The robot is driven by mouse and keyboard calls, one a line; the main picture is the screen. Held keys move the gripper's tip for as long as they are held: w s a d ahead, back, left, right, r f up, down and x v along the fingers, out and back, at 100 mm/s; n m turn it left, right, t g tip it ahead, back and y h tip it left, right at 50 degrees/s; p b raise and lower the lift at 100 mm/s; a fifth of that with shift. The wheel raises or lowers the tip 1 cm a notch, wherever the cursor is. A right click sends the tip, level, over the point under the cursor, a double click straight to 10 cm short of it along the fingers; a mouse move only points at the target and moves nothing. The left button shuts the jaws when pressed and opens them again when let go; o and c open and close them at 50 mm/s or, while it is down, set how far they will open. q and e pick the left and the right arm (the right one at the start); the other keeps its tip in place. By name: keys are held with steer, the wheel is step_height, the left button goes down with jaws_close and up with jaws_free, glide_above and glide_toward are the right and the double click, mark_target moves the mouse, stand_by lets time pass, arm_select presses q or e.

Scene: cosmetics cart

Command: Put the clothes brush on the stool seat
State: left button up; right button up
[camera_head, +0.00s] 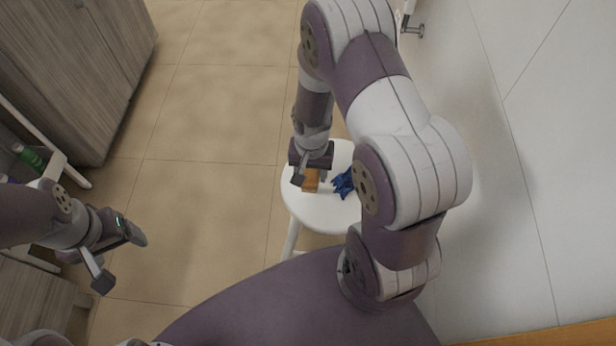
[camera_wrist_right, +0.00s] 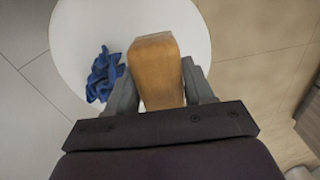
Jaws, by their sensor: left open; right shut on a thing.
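The clothes brush (camera_wrist_right: 155,68) has a brown wooden body and is between the fingers of my right gripper (camera_wrist_right: 160,90), which is shut on it. In the head view the brush (camera_head: 311,180) shows below the right gripper (camera_head: 312,172), over the white round stool seat (camera_head: 318,215). I cannot tell whether the brush touches the seat. The seat also fills the upper left of the right wrist view (camera_wrist_right: 75,35). My left gripper (camera_head: 120,258) is open and empty at the left, away from the stool.
A crumpled blue cloth (camera_head: 343,184) lies on the seat, to the right of the brush. A cart (camera_head: 55,160) with a green bottle (camera_head: 30,157) stands at the left, near a grey wooden cabinet (camera_head: 85,70). A white wall is at the right. The tiled floor left of the stool is clear.

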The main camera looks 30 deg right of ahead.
steer(key=shift+w+a+f, duration=0.1)
steer(key=shift+w+f, duration=0.3)
steer(key=shift+w, duration=0.2)
steer(key=shift+w+f, duration=0.4)
steer(key=shift+w, duration=0.15)
steer(key=shift+w+f+b, duration=0.2)
steer(key=shift+b, duration=0.15)
step_height(320, 180, down, 4)
steer(key=shift+r+b, duration=0.1)
steer(key=shift+b, duration=0.85)
steer(key=shift+r, duration=0.15)
steer(key=o, duration=0.5)
steer(key=shift+f, duration=0.2)
steer(key=o, duration=0.4)
steer(key=shift+o, duration=0.2)
steer(key=shift+r, duration=0.1)
